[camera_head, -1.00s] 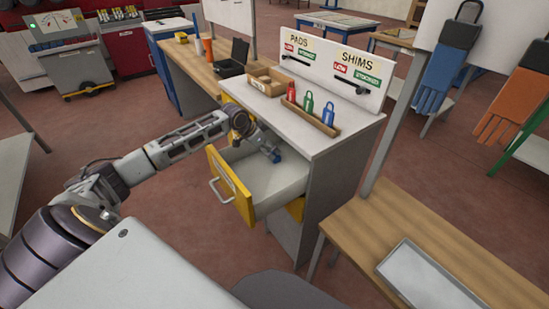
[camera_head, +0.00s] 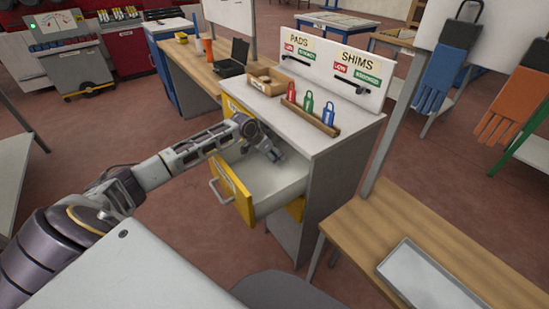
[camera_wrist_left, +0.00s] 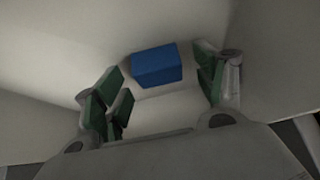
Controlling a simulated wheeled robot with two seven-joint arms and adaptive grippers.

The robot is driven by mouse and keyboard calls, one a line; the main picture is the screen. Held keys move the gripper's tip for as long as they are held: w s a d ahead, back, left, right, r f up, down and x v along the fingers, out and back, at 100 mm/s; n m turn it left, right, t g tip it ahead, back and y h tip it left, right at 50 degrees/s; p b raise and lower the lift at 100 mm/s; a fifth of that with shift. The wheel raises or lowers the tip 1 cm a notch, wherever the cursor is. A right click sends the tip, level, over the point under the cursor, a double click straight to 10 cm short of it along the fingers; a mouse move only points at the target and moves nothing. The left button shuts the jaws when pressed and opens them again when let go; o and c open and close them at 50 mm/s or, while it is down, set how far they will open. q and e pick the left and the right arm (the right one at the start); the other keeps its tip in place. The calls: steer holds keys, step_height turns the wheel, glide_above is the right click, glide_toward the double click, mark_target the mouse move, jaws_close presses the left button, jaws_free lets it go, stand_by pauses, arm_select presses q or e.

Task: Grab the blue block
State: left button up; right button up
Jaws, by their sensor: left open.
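The blue block (camera_wrist_left: 157,65) lies on the pale drawer bottom, just ahead of and between my left gripper's fingers in the left wrist view. My left gripper (camera_wrist_left: 162,88) is open, with its green-padded fingers spread wide to either side and nothing held. In the head view the left gripper (camera_head: 272,153) reaches down into the open drawer (camera_head: 237,190), which has a yellow front. The block is hidden behind the gripper there. My right gripper is not in view.
The cabinet top (camera_head: 300,133) above the drawer carries a wooden bin (camera_head: 269,81) and a tray with red, green and blue tags (camera_head: 308,104). Drawer walls surround the gripper closely. A wooden table with a metal tray (camera_head: 430,275) stands at right.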

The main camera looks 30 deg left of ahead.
arm_select(q)
steer(key=c, duration=0.9)
steer(key=shift+c, duration=0.8)
steer(key=shift+r, duration=0.55)
steer(key=shift+s+a, duration=0.3)
steer(key=shift+s, duration=0.35)
steer(key=shift+s+a, duration=0.3)
steer(key=shift+s, duration=0.45)
steer(key=shift+s+a, duration=0.3)
steer(key=shift+s, duration=0.4)
steer(key=shift+s+a, duration=0.25)
steer(key=shift+s, duration=0.35)
steer(key=shift+s+a, duration=0.2)
steer(key=shift+s, duration=0.35)
steer(key=shift+s+a, duration=0.15)
steer(key=shift+s, duration=0.25)
steer(key=shift+r, duration=0.3)
step_height(320, 180, up, 13)
steer(key=p, duration=0.1)
steer(key=shift+r, duration=0.15)
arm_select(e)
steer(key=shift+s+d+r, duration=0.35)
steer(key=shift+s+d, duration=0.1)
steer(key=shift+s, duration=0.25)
